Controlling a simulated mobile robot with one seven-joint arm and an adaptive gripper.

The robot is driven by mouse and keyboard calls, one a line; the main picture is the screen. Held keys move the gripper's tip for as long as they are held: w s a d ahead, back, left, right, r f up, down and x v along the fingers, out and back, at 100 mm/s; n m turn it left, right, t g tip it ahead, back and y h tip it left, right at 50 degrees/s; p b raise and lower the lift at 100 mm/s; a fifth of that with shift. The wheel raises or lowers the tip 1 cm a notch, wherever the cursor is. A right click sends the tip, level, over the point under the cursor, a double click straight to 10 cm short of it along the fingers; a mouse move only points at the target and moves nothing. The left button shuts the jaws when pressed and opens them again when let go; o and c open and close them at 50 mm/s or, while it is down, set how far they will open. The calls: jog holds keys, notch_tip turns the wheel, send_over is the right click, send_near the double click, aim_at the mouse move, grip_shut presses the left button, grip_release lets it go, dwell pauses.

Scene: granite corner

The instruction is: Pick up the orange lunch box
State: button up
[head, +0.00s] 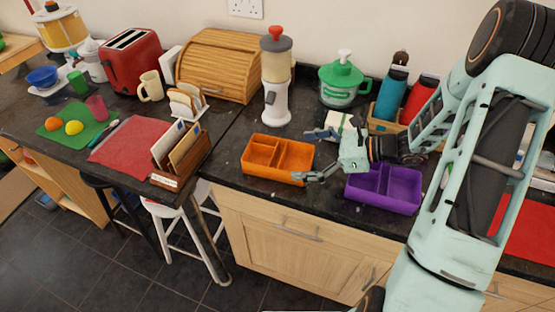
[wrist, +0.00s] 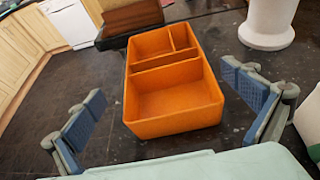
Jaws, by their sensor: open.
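The orange lunch box (head: 278,158) is an open tray with dividers, standing on the dark counter near its front edge. In the wrist view the orange lunch box (wrist: 171,82) is in the middle, its compartments empty. My gripper (head: 317,154) is open, just right of the box in the head view. In the wrist view my gripper (wrist: 172,118) has one finger on each side of the box's near end, apart from it. Nothing is held.
A purple lunch box (head: 384,188) stands to the right, below my wrist. A white and grey grinder (head: 276,80) stands behind the orange box. A wooden letter rack (head: 181,152) is to the left. A green-lidded pot (head: 342,80) and bottles stand behind my gripper.

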aim_at(274, 154)
jog(key=x, duration=0.2)
jog(key=p+x, duration=0.1)
jog(key=x, duration=0.4)
jog(key=shift+w, duration=0.35)
jog(key=shift+r, duration=0.1)
jog(key=shift+c, duration=0.6)
jog(key=c, duration=1.1)
jog(key=shift+r, duration=0.1)
